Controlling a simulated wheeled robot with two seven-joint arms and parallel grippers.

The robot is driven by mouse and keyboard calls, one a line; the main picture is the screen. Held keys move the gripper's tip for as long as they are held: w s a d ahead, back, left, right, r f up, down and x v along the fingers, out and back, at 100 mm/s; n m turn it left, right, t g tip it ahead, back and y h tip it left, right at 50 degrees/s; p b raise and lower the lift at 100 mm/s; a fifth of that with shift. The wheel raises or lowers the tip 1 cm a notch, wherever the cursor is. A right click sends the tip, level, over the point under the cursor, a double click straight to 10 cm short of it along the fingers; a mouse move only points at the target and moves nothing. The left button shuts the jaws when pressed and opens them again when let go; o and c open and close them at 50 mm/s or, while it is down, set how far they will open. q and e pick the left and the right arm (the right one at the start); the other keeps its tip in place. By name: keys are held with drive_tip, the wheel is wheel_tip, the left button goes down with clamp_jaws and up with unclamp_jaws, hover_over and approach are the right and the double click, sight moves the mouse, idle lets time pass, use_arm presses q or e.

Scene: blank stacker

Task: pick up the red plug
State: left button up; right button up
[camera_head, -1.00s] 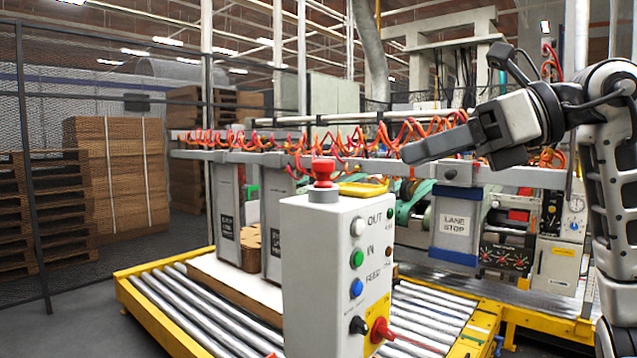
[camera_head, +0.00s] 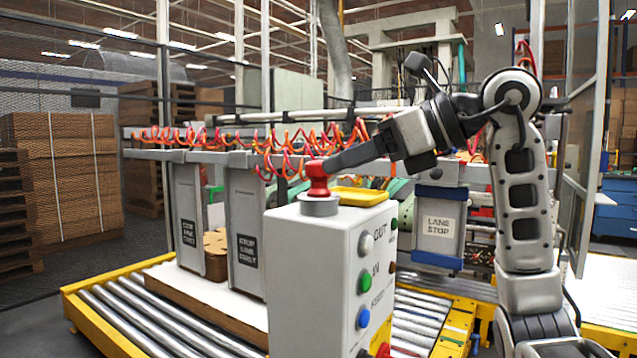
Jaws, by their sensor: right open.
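A red knob-shaped piece (camera_head: 317,187) stands upright on a grey collar on top of the white control box (camera_head: 310,262). Another red part (camera_head: 383,351), low on the box's front, is cut off by the bottom edge; I cannot tell which is the red plug. My right gripper (camera_head: 332,164) comes in from the right, and its fingertips are at the top of the red knob. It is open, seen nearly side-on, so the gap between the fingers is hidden. I cannot tell whether it touches the knob. My left gripper is out of view.
A yellow tray (camera_head: 360,196) sits just behind the knob, under my right gripper. The box front carries white, green and blue buttons. A yellow-framed roller conveyor (camera_head: 120,318) and grey upright plates (camera_head: 246,215) stand behind. Coiled orange hoses (camera_head: 200,138) hang along a rail.

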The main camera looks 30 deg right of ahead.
sight(319, 174)
drive_tip(key=shift+p+x, duration=0.35)
drive_tip(key=shift+x, duration=2.65)
drive_tip(key=c, duration=1.1)
